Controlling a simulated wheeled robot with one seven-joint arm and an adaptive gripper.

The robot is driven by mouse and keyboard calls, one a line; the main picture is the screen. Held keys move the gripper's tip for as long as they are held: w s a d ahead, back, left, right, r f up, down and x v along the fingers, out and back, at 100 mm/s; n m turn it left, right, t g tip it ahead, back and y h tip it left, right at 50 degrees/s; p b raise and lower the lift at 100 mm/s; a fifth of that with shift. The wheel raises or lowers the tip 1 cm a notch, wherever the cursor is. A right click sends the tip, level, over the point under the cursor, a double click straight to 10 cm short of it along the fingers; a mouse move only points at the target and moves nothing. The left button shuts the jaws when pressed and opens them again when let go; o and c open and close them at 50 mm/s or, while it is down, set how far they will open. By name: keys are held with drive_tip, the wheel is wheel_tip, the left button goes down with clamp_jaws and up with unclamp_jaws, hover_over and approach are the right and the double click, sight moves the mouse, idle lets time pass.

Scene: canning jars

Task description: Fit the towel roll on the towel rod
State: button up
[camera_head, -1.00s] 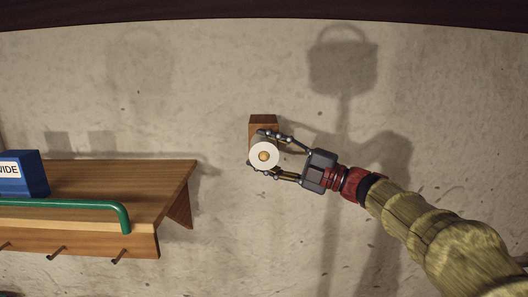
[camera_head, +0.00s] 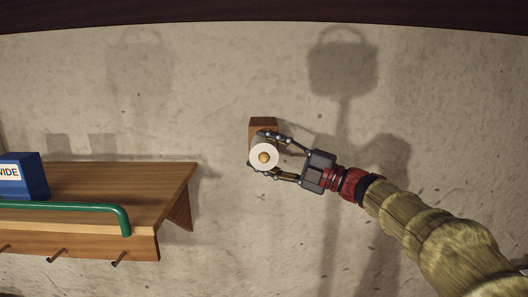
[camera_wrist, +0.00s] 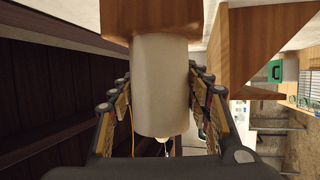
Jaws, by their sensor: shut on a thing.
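The white towel roll (camera_head: 254,151) sits around the towel rod, whose rounded wooden tip (camera_head: 264,158) shows through the core at the near end. The rod's square wooden mount (camera_head: 263,123) is fixed to the wall behind it. My gripper (camera_head: 258,150) comes in from the right and is shut on the roll, one finger above and one below. In the wrist view the roll (camera_wrist: 160,95) lies between both fingers. Its far end is against or very close to the wooden mount (camera_wrist: 165,15); I cannot tell which. The rod tip (camera_wrist: 175,139) pokes out of the near end.
A wooden wall shelf (camera_head: 150,180) with pegs and a green rail (camera_head: 80,205) is at the left, and a blue box (camera_head: 28,178) stands on it. The wall around the mount is bare. Dark panelling (camera_wrist: 55,90) fills the left of the wrist view.

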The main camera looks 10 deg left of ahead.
drive_tip(key=o, duration=1.2)
drive_tip(key=shift+o, duration=0.2)
drive_tip(key=shift+d, duration=0.1)
drive_tip(key=v, duration=1.1)
drive_tip(key=shift+d+f, duration=0.15)
drive_tip(key=shift+d, duration=0.25)
